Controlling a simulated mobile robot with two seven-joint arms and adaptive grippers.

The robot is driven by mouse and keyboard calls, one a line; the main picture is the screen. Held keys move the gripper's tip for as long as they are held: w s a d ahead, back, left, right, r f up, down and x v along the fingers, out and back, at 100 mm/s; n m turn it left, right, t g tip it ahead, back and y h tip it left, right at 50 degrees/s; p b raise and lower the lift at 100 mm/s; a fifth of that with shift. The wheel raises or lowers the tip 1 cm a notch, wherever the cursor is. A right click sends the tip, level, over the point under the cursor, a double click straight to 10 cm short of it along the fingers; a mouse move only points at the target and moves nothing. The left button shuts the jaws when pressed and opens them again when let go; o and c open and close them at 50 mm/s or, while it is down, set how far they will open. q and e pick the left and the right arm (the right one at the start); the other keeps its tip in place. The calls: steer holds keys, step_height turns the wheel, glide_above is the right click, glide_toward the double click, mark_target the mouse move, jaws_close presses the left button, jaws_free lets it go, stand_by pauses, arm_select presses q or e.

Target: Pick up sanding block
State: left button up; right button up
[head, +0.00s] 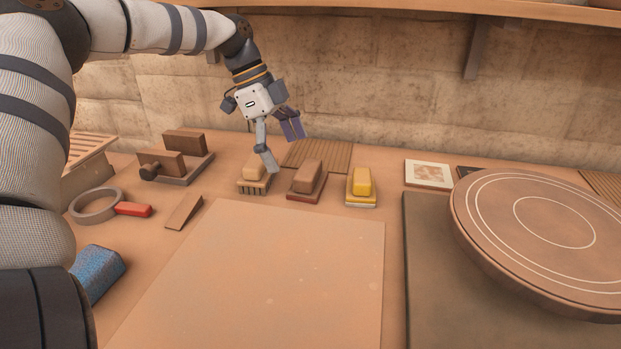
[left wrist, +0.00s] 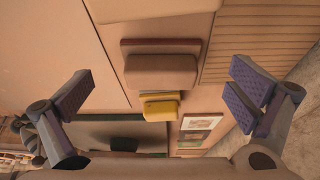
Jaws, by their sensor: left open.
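Three handled blocks stand in a row at the back of the bench: a tan one with a slotted edge (head: 252,186), a reddish-brown one (head: 307,179) and a yellow one on a pale base (head: 362,184). I cannot tell for sure which is the sanding block. My left gripper (head: 283,150) is open and empty above the tan and reddish-brown blocks. In the left wrist view the reddish-brown block (left wrist: 160,71) lies between the spread fingers, with the yellow block (left wrist: 160,106) below it and the tan block partly cut off above. My right gripper is not in view.
A large round disc (head: 535,225) stands on a dark mat (head: 425,290) at the right. A bare pale board (head: 270,270) fills the front middle. A blue block (head: 97,272), a ring with a red handle (head: 95,207) and a wedge (head: 184,211) lie left. A wall stands behind.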

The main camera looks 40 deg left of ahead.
mark_target(306, 167)
arm_select(q)
steer(key=d, duration=0.1)
steer(key=w+d, duration=0.1)
steer(key=shift+d+f, duration=0.15)
steer(key=shift+d, duration=0.2)
steer(key=x, duration=0.4)
steer(key=shift+w+f+b, duration=0.2)
steer(key=shift+f+b, duration=0.1)
steer(key=shift+b, duration=0.05)
steer(key=shift+c, duration=0.6)
steer(key=c, duration=1.2)
